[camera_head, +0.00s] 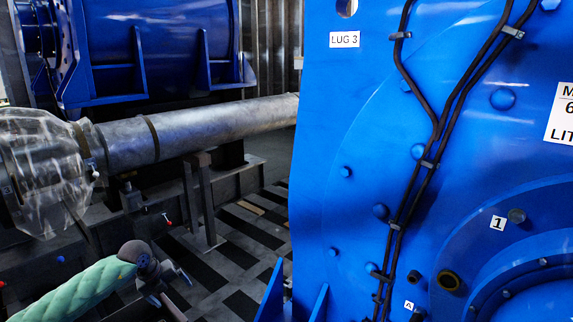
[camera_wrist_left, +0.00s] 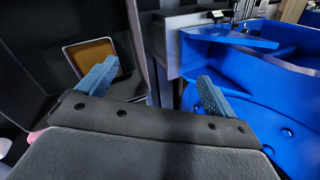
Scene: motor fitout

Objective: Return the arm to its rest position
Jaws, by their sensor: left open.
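My left arm, in a green quilted sleeve, comes in from the lower left of the head view. Its dark gripper (camera_head: 172,284) hangs in front of the striped floor, left of the big blue motor housing (camera_head: 340,130), with a visible gap between them. In the left wrist view the two blue-grey fingers of the left gripper (camera_wrist_left: 155,86) stand wide apart with nothing between them. My right gripper is in neither view.
A grey shaft (camera_head: 205,128) with a clear plastic wrap (camera_head: 42,165) at its left end crosses behind the gripper. A stand (camera_head: 202,200) sits under it. Black cables (camera_head: 436,140) run down the housing. In the left wrist view, blue metalwork (camera_wrist_left: 250,100) lies close on the right.

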